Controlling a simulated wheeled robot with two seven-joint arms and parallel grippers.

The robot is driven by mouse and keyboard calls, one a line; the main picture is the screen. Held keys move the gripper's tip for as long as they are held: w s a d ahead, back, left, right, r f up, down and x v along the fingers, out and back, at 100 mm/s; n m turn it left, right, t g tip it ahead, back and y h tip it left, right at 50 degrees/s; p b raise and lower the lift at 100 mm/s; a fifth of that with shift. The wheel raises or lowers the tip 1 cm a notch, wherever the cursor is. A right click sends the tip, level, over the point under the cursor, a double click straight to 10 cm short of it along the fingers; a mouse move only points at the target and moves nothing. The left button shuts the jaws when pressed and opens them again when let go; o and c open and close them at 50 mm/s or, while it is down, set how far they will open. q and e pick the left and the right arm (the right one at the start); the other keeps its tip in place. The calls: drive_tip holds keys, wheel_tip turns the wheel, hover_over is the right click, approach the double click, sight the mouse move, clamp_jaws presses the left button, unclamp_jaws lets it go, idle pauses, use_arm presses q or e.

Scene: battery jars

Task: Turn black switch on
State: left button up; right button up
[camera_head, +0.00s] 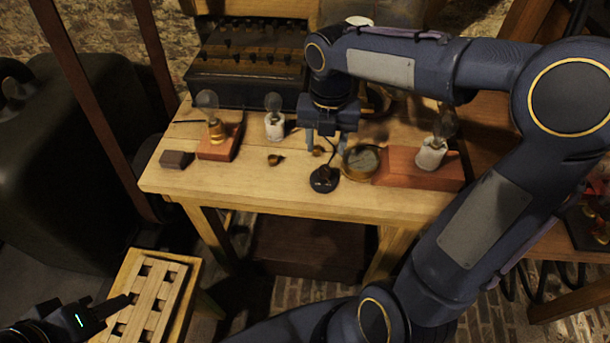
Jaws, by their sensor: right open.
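The black switch (324,180) has a round dark base and a small upright lever. It stands near the front edge of the wooden table (260,188). My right gripper (326,145) points down just above and behind the switch, its fingers apart. Its fingertips are close to the lever top; I cannot tell whether they touch it. The lever's exact position is too small to read. My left gripper (118,305) is at the lower left, away from the table, and its jaws are not clear.
A brass compass (361,160) and a red wooden block with a bulb (408,170) stand right of the switch. Bulbs on a red base (220,139) and white holder (275,126) stand left. A slotted wooden stool (150,298) is at lower left.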

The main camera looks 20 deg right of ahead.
sight(325, 168)
wheel_tip(325, 168, down, 8)
drive_tip(key=shift+r+b, duration=0.2)
drive_tip(key=shift+b, duration=0.35)
drive_tip(key=c, duration=1)
